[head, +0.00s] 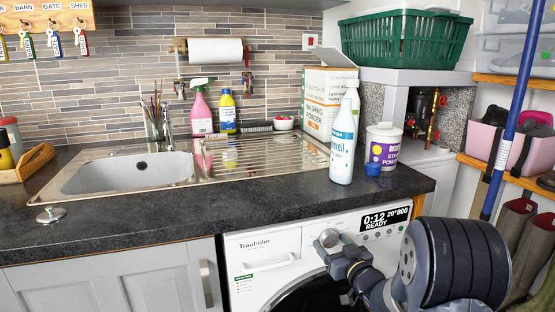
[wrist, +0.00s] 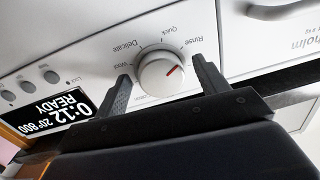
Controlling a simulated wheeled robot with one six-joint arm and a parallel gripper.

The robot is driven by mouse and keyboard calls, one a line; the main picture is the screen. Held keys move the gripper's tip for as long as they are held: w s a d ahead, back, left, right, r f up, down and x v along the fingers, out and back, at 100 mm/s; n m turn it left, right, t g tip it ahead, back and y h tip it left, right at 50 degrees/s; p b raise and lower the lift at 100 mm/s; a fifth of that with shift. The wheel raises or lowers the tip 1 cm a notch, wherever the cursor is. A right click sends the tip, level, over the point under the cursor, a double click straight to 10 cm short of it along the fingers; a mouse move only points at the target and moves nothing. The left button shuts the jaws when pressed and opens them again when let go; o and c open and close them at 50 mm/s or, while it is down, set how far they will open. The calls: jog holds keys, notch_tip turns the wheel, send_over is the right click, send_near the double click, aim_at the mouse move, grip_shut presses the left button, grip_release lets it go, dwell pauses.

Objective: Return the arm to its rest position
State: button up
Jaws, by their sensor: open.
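My gripper (wrist: 161,68) is open in the wrist view, with one dark finger on each side of the round programme knob (wrist: 158,75). The knob is white with a red mark, which points to the right in that picture, below the Rinse label. I cannot tell whether the fingers touch it. In the head view, my gripper (head: 343,252) is in front of the knob (head: 329,238) on the white washing machine (head: 265,262). My arm (head: 455,262) reaches in from the lower right. The machine's display (head: 385,219) reads 0:12, 20° 800, READY.
The dark worktop (head: 120,218) overhangs just above the machine front. A white spray bottle (head: 343,140) and a purple-labelled tub (head: 384,146) stand near its right end. A blue pole (head: 511,110) rises at the right, near wellies (head: 513,228). A sink (head: 130,172) is at the left.

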jog(key=n+b, duration=0.1)
jog(key=n, duration=0.3)
jog(key=shift+b, duration=0.4)
jog(key=n+b, duration=0.2)
jog(key=n, duration=0.3)
jog(key=shift+d+r, duration=0.1)
jog(key=shift+r, duration=0.05)
jog(key=shift+h, duration=0.4)
